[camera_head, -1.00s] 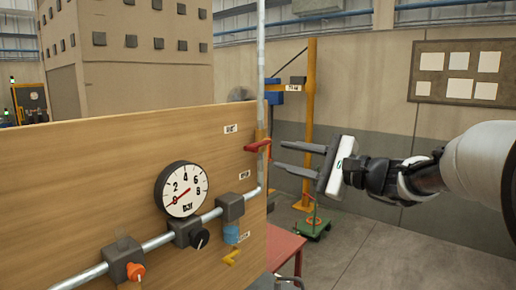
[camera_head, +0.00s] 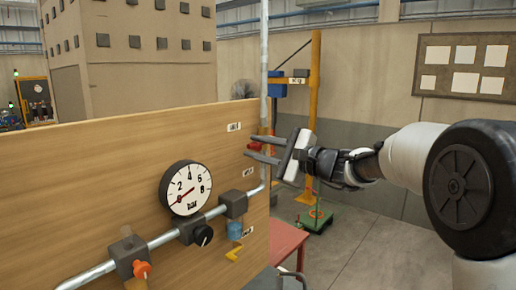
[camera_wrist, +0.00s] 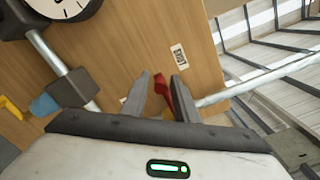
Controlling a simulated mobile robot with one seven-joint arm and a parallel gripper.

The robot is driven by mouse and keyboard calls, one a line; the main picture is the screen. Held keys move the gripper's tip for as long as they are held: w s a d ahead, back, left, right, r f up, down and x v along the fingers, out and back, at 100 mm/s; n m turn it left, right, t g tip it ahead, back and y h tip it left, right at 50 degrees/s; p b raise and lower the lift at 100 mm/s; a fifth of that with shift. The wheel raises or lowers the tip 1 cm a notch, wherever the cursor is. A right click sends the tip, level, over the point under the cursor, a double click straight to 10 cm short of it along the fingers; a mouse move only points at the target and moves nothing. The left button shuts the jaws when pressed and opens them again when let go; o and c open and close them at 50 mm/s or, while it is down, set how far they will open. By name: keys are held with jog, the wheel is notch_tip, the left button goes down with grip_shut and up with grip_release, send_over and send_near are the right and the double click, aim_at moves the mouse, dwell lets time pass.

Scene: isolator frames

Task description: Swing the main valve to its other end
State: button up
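The valve with the red handle (camera_head: 254,146) is on the vertical pipe at the right edge of the wooden panel; I take it as the main valve, though its label is too small to read. My gripper (camera_head: 258,148) reaches in from the right with its two fingers apart at the handle, partly covering it. In the wrist view the red handle (camera_wrist: 162,90) shows between the two fingers, nearer the right one, with a gap to the left one. Whether a finger touches it I cannot tell.
The wooden panel (camera_head: 110,165) carries a round gauge (camera_head: 186,188) with its red needle near 0, a black knob (camera_head: 203,235), an orange knob (camera_head: 141,269) and a yellow handle (camera_head: 233,254). A red table (camera_head: 289,243) stands right of the panel. Open floor lies farther right.

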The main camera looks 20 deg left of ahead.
grip_shut()
jog(key=shift+f, duration=0.1)
